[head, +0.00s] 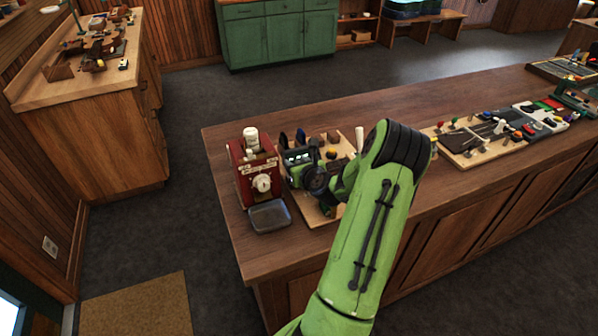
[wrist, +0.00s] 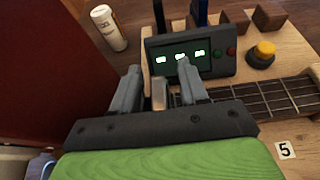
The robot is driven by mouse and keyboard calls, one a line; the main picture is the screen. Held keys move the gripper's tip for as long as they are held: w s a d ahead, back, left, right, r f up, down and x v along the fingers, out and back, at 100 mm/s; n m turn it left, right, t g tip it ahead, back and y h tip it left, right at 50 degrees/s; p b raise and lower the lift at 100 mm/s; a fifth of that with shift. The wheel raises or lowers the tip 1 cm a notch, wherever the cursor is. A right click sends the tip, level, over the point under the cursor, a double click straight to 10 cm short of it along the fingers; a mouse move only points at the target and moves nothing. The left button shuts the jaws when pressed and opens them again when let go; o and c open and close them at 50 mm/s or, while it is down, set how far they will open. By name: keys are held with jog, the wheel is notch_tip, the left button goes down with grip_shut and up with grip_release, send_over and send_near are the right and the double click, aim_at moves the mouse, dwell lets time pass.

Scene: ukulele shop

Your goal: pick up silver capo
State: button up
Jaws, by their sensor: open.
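In the wrist view my gripper (wrist: 159,70) is open, with its two grey fingers apart over the wooden board. A small greyish metal piece (wrist: 159,93) stands between the fingers, close beside a pale wooden upright; it looks like the silver capo, but its lower part is hidden by my gripper's body. I cannot tell whether either finger touches it. A fretted neck (wrist: 265,96) runs off to the right of the fingers. In the head view my gripper (head: 309,172) is over the board at the counter's left end, and my arm hides much of that spot; the capo cannot be made out there.
A dark box with a lit display (wrist: 190,58) stands just beyond the fingers, with a yellow button (wrist: 263,54) to its right. A red machine (head: 254,170) and a grey tray (head: 269,215) are left of my gripper. The counter (head: 409,107) has bare room behind my arm.

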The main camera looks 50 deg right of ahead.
jog(key=shift+s+a, duration=0.1)
jog(key=shift+s, duration=0.05)
jog(key=shift+c, duration=0.9)
grip_shut()
